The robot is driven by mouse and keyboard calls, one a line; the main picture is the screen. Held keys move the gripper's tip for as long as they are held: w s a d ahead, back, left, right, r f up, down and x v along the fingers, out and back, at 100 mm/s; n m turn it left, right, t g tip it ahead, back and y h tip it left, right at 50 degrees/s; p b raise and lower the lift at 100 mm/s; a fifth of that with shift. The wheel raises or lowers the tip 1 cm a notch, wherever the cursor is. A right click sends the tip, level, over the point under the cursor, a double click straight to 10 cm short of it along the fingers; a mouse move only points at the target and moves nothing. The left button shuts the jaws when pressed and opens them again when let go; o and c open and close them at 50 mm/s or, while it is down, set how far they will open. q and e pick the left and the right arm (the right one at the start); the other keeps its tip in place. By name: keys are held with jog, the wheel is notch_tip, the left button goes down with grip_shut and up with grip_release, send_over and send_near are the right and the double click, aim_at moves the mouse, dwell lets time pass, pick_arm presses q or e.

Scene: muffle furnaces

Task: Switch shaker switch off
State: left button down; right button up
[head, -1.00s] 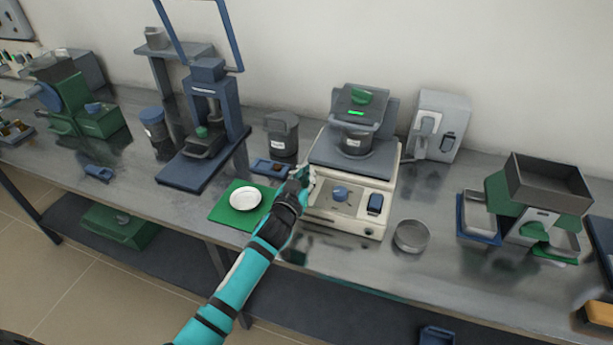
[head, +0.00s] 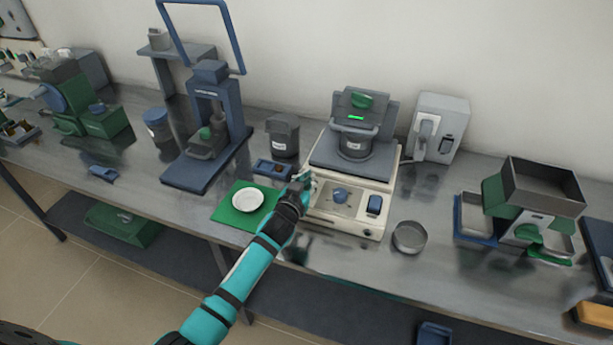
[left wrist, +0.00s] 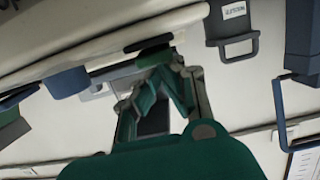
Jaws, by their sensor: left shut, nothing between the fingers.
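The shaker (head: 325,214) is a cream machine with a grey top plate and a lidded container clamped on it. Its front panel carries a blue knob (head: 341,195) and a dark blue rocker switch (head: 375,205) to the right of the knob. I cannot tell the rocker's position. My left gripper (head: 306,181) is at the shaker's left front edge, left of the knob and apart from the rocker. In the left wrist view its fingers (left wrist: 163,88) are shut and empty close to the cream body (left wrist: 95,35); contact is unclear. My right gripper is out of view.
A green mat (head: 222,214) with a white dish (head: 248,199) lies left of the shaker. A grey jar (head: 283,135) stands behind it. A round metal pan (head: 409,237) sits to the right. A grey wall-side box (head: 438,125) stands behind right.

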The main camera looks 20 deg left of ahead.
pick_arm(q)
jog(key=r+p, duration=0.4)
jog(key=r, duration=0.1)
jog(key=shift+w+r+p, duration=0.15)
jog(key=shift+w+p, duration=0.15)
jog(key=shift+w, duration=0.1)
jog(key=shift+s+f+b, duration=0.2)
jog(key=shift+s+b, duration=0.15)
jog(key=shift+s, duration=0.15)
jog(key=shift+s+f+b, duration=0.2)
jog(key=shift+s+b, duration=0.1)
jog(key=shift+s, duration=0.2)
jog(key=r+v, duration=0.1)
jog(key=v, duration=0.7)
jog(key=shift+r+b, duration=0.35)
jog(key=shift+b, duration=0.05)
jog(key=shift+w, duration=0.1)
